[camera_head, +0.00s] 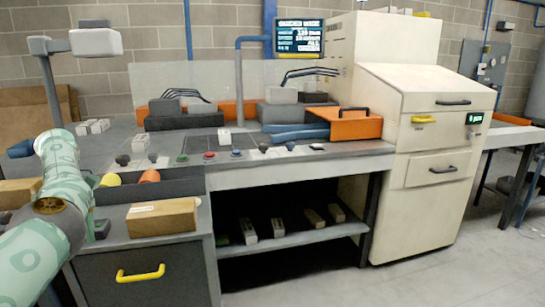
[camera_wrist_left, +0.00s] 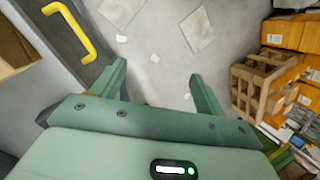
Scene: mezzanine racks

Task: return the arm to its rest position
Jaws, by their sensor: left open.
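My left arm (camera_head: 60,165), pale green with darker patterns, comes in from the left in the head view. It is bent at an elbow joint beside the grey workbench. Its gripper cannot be made out in the head view. In the left wrist view, my left gripper (camera_wrist_left: 157,72) has its two green fingers spread apart, with nothing between them. The grey floor shows beyond the fingers. My right arm and gripper are not in view.
The drawer with a yellow handle (camera_head: 140,273) is close to the left arm; the handle shows at upper left in the wrist view (camera_wrist_left: 72,32). A wooden crate (camera_wrist_left: 262,82) stands at right in the wrist view. Floor is open front right.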

